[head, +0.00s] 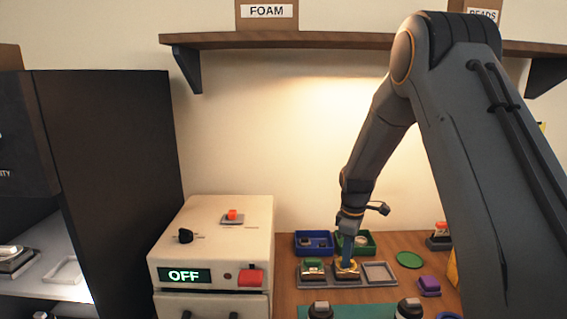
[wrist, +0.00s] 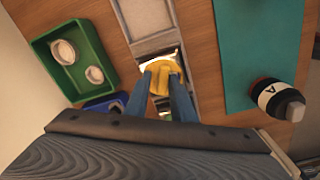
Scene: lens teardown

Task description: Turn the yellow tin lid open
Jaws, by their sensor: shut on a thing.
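The yellow tin lid (wrist: 163,76) sits in the middle compartment of a grey tray (wrist: 143,47) on the wooden bench. In the head view the yellow lid (head: 347,266) shows just below the fingers. My gripper (wrist: 164,82) reaches down from above with its blue fingers shut on the lid, one on each side. It also shows in the head view (head: 346,260). The lid looks seated on its tin, whose metal edges show around it. Whether the lid has turned cannot be told.
A green box (wrist: 78,58) with round parts and a blue box (head: 314,240) stand behind the tray. The tray's right compartment (head: 380,272) looks empty.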

